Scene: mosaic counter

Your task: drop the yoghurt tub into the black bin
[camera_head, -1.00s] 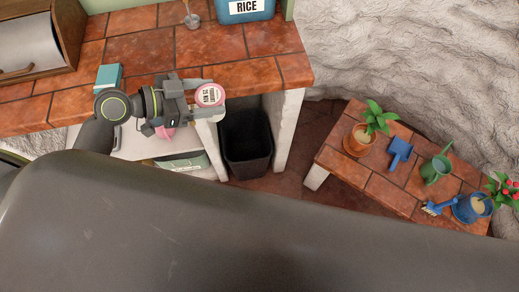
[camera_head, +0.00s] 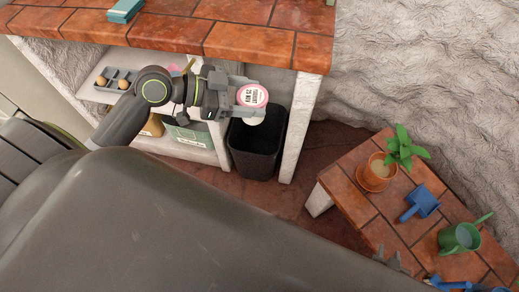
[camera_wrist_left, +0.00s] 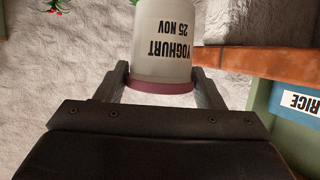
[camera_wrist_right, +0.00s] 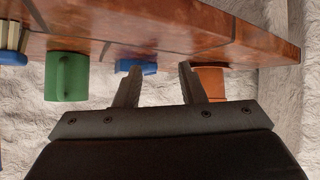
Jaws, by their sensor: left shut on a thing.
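The yoghurt tub (camera_head: 252,96) is white with a pink-rimmed, printed lid. My left gripper (camera_head: 250,104) is shut on it, with a finger on either side. In the left wrist view the tub (camera_wrist_left: 165,40) shows its side label, upside down in the picture. The black bin (camera_head: 257,158) stands on the floor beside a white counter leg. In the head view the tub overlaps the bin's far rim, and it appears held higher than the bin. The gripper and tub hide part of the opening. My right gripper (camera_wrist_right: 157,82) is open and empty.
The tiled counter (camera_head: 255,42) runs along the back, with a shelf (camera_head: 150,140) below it. White legs (camera_head: 300,125) flank the bin. A low tiled table (camera_head: 375,205) at right holds a potted plant (camera_head: 378,170), blue scoop (camera_head: 420,203) and green watering can (camera_head: 460,237).

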